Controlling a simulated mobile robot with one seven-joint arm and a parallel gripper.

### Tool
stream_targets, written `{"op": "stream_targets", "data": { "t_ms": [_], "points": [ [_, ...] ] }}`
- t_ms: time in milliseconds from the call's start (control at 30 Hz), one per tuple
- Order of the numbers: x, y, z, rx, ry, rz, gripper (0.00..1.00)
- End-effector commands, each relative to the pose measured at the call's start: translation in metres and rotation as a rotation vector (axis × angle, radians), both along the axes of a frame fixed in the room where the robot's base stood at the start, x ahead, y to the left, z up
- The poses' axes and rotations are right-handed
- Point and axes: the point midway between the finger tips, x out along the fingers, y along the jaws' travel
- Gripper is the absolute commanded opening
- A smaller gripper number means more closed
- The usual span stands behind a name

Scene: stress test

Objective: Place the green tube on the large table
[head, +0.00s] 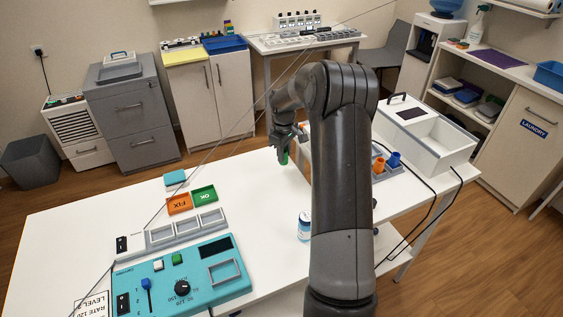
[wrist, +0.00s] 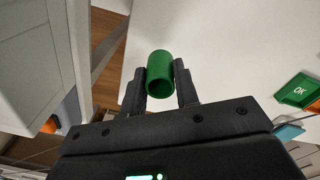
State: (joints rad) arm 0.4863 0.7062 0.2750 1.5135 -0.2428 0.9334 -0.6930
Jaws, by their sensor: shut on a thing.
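The green tube (wrist: 160,72) is between the fingers of my gripper (wrist: 160,88) in the wrist view. My gripper is shut on it. In the head view the tube (head: 285,158) shows as a small green piece under my gripper (head: 287,143), partly hidden by the fingers.
The green OK tray (head: 204,195) and orange FIX tray (head: 179,203) lie left of my gripper, with a teal block (head: 175,179) behind them. A teal control panel (head: 185,277) fills the front left. The table's middle is clear.

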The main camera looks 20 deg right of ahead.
Motion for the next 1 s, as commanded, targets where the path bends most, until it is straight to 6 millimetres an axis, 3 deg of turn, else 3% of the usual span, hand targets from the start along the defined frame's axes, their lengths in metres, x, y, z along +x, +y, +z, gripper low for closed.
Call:
{"op": "stream_targets", "data": {
  "t_ms": [300, 633, 667, 900, 1000],
  "points": [
    [-0.001, 0.000, -0.037, 0.001, 0.002, 0.000, 0.07],
    [-0.001, 0.000, -0.040, 0.000, 0.001, 0.000, 0.07],
    [-0.001, 0.000, -0.041, 0.000, 0.001, 0.000, 0.29],
    [0.000, 0.000, -0.040, 0.000, 0.001, 0.000, 0.48],
    [0.000, 0.000, -0.040, 0.000, 0.001, 0.000, 0.50]
  ]
}}
